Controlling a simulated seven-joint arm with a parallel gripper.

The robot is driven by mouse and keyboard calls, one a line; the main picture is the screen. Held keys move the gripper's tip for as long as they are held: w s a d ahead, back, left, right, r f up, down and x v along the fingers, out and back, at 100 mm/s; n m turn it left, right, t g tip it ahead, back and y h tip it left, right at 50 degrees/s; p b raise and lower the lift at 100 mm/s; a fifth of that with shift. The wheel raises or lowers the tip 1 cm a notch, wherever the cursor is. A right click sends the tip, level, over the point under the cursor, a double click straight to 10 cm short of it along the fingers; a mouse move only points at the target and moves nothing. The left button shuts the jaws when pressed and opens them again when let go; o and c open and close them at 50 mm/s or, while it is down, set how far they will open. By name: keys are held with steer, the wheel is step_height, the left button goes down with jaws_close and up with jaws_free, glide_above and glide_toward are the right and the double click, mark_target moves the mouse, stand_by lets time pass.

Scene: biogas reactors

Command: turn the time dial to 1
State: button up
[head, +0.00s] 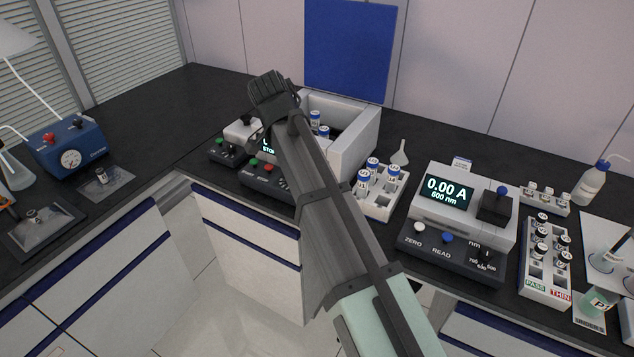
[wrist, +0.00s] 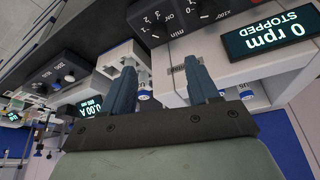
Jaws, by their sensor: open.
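The time dial's dark panel (wrist: 155,22) shows at the top of the wrist view, with "min" and a few digits printed on it upside down. The dial's pointer setting is too small and cut off to read. The white machine's display (wrist: 268,35) reads "0 rpm STOPPED". In the head view the machine's front panel (head: 265,178) has green and red buttons and is partly hidden by my arm. My gripper (wrist: 160,66) is open, with nothing between its two fingers, which point towards the machine's front. In the head view my gripper (head: 254,136) is above the machine's left part.
A spectrophotometer (head: 462,210) reading 0.00 A stands right of the machine. A white tube rack (head: 385,207) stands between them. A blue pump box (head: 68,147) is at the left. The rear left counter is clear.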

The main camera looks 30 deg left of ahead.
steer(key=x, duration=1.2)
steer(key=shift+f, duration=0.35)
steer(key=c, duration=1)
